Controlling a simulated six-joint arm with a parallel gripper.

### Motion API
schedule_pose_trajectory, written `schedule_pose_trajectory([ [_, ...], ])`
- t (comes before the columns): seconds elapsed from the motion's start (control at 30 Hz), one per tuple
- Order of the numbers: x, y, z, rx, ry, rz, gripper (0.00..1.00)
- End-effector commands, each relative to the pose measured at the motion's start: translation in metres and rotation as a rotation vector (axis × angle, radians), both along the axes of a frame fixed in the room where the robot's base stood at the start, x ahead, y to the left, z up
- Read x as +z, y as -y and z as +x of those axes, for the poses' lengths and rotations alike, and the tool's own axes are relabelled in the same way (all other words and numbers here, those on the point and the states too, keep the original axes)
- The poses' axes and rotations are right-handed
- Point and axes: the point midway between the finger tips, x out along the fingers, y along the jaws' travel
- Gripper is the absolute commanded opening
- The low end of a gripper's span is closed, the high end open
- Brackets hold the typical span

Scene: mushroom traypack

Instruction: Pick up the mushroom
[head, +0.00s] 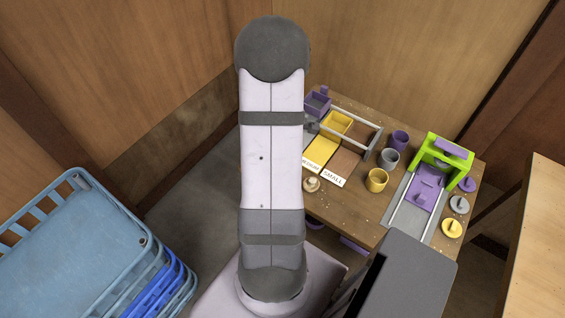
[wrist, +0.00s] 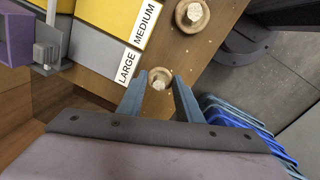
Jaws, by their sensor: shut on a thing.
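My gripper (wrist: 159,80) shows in the wrist view, with its two blue-grey fingers shut on a small pale-brown mushroom (wrist: 158,74) at the fingertips. The mushroom's light stem faces the camera. Whether it still touches the wooden table is hard to tell. A second, larger mushroom (wrist: 192,14) lies stem-up on the table at the top of the wrist view; a mushroom (head: 311,185) also shows beside my arm in the head view. In the head view my arm hides the gripper and the held mushroom.
Lanes labelled LARGE (wrist: 126,66), MEDIUM (wrist: 145,24) and SMALL (head: 333,178) lie near the held mushroom. Purple (head: 317,104) and yellow (head: 337,122) trays stand at their far end. Cups (head: 377,180) and a green frame (head: 446,150) stand to the right. Blue crates (head: 75,235) stand left on the floor.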

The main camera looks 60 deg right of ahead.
Motion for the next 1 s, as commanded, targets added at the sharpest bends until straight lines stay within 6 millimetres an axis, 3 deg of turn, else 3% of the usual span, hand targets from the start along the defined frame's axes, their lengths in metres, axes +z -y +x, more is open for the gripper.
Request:
schedule_pose_trajectory([
  [0.2,0.038,0.001,0.001,-0.001,0.003,-0.003,0.21],
  [0.4,0.060,0.000,0.000,0.000,0.001,-0.001,0.21],
  [0.77,0.066,0.000,0.000,-0.006,0.000,0.001,0.21],
  [1.0,0.065,-0.001,0.000,-0.127,0.000,0.001,0.21],
])
